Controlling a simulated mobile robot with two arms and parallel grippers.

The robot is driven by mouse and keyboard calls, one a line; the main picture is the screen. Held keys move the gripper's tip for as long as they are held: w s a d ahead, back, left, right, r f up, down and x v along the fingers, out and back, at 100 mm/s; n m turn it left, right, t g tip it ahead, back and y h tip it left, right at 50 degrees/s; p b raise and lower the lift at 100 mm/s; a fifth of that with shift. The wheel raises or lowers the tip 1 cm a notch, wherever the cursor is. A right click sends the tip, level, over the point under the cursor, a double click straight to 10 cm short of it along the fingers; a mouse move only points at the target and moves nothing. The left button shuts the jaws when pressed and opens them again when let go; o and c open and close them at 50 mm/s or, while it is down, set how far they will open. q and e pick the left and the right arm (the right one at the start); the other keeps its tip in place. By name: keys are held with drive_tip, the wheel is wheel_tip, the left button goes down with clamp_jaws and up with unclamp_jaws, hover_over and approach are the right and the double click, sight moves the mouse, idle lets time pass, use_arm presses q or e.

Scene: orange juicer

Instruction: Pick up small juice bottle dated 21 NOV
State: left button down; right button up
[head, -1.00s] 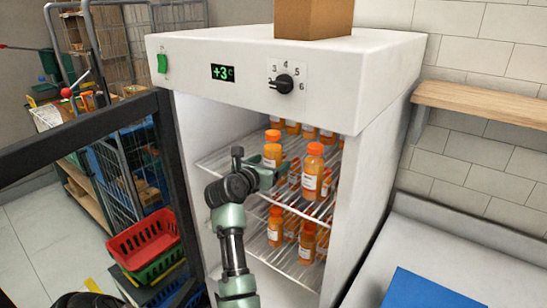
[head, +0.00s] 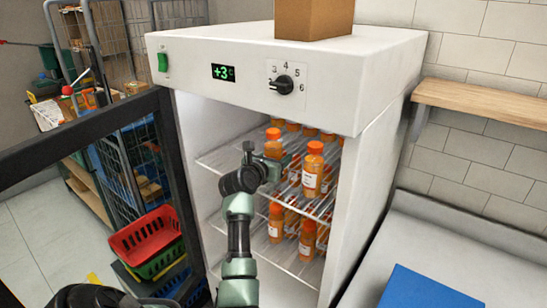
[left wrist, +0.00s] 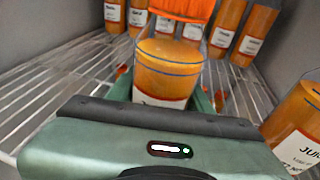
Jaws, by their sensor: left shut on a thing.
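Small orange juice bottles with orange caps and white labels stand on the wire shelves inside the open fridge. My left gripper (head: 277,160) is inside the fridge at the upper shelf, shut on one juice bottle (head: 273,147) near the shelf's front. In the left wrist view this bottle (left wrist: 168,72) sits between the green fingers (left wrist: 163,95), upright with its cap at the top edge. Its label is mostly hidden by the gripper, and no date can be read. My right gripper is not in view.
Another bottle (head: 312,172) stands close by on the right, also at the right edge of the wrist view (left wrist: 296,125). More bottles stand behind and on the lower shelf (head: 275,222). The fridge's right wall (head: 362,200) and open door (head: 80,130) flank the arm.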

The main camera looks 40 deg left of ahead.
sight(276, 135)
use_arm(q)
drive_tip(key=shift+a+r, duration=0.1)
drive_tip(key=shift+a+r+b, duration=0.1)
drive_tip(key=shift+r+b, duration=0.05)
drive_tip(key=shift+b, duration=0.15)
wheel_tip(276, 135, up, 7)
drive_tip(key=shift+b, duration=0.8)
drive_tip(key=s+a+b, duration=0.2)
drive_tip(key=a+b, duration=0.3)
drive_tip(key=a, duration=1.4)
drive_tip(key=shift+a+f, duration=0.2)
drive_tip(key=shift+a, duration=0.1)
